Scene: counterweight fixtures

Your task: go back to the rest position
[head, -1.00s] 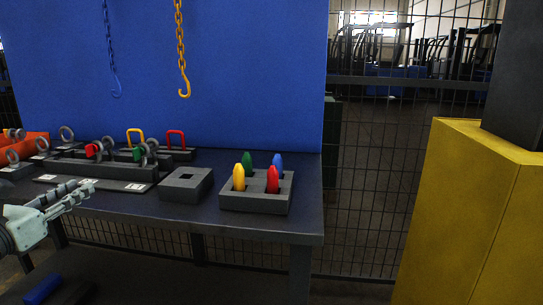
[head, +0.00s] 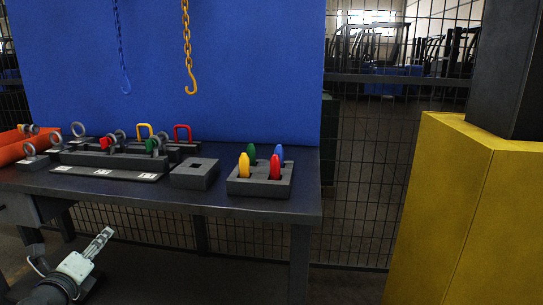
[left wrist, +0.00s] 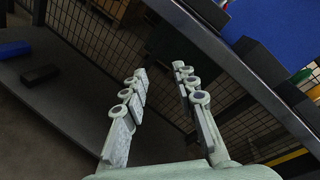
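My left gripper (head: 100,242) is at the lower left of the head view, below the front edge of the table (head: 250,207) and apart from it. In the left wrist view, its two fingers (left wrist: 160,88) stand apart with nothing between them. My right gripper is in neither view.
On the table are a grey block with a square hole (head: 195,173), a holder (head: 258,187) with yellow, green, red and blue pieces, and a rack of rings (head: 110,160). A yellow hook chain (head: 187,50) hangs behind. A yellow block (head: 440,220) stands right.

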